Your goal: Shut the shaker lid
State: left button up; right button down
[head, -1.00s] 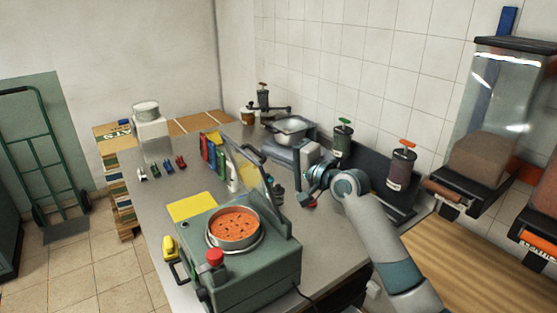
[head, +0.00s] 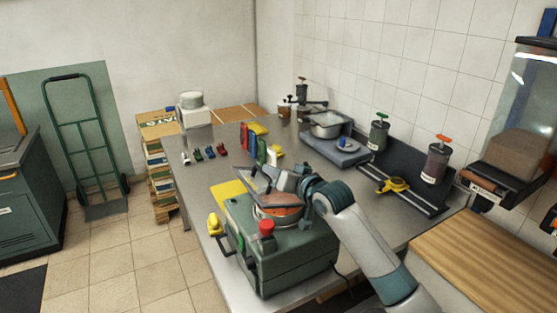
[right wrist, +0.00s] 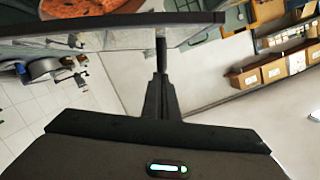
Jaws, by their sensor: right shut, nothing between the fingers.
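The shaker (head: 290,258) is a green box on the metal bench, with a red knob (head: 266,228) on it and a round sieve of orange-red stuff (head: 280,212) on top. Its clear, dark-framed lid (head: 256,186) is tilted partway down over the sieve, not flat. My right gripper (head: 284,180) is shut and empty at the lid's upper side; its arm hides part of the lid. In the right wrist view the shut fingers (right wrist: 160,60) reach the lid's dark edge (right wrist: 120,26); I cannot tell if they touch. The sieve (right wrist: 85,6) shows beyond. My left gripper is out of view.
A yellow scoop-like thing (head: 214,224) stands by the shaker's left side. Coloured binders (head: 252,145) and small clamps (head: 210,152) are behind it. Dark jars (head: 435,162) and a rail with a yellow piece (head: 393,185) are to the right.

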aim_at(264, 192)
jog(key=f, duration=0.1)
jog(key=s+a+f+n, duration=0.1)
jog(key=f, duration=0.1)
jog(key=a+f+n, duration=0.1)
jog(key=shift+s+f+h, duration=0.15)
jog(key=shift+s+h, duration=0.05)
jog(key=shift+h, duration=0.2)
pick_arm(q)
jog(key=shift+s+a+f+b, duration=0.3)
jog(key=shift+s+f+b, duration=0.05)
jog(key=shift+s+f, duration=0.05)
pick_arm(e)
jog(key=shift+s+a+f+n, duration=0.1)
jog(key=shift+a+f+n, duration=0.05)
jog(key=shift+f+n, duration=0.2)
jog(key=shift+s+a+f+n, duration=0.1)
jog(key=shift+f+n, duration=0.15)
jog(key=shift+f, duration=0.15)
jog(key=shift+f, duration=0.15)
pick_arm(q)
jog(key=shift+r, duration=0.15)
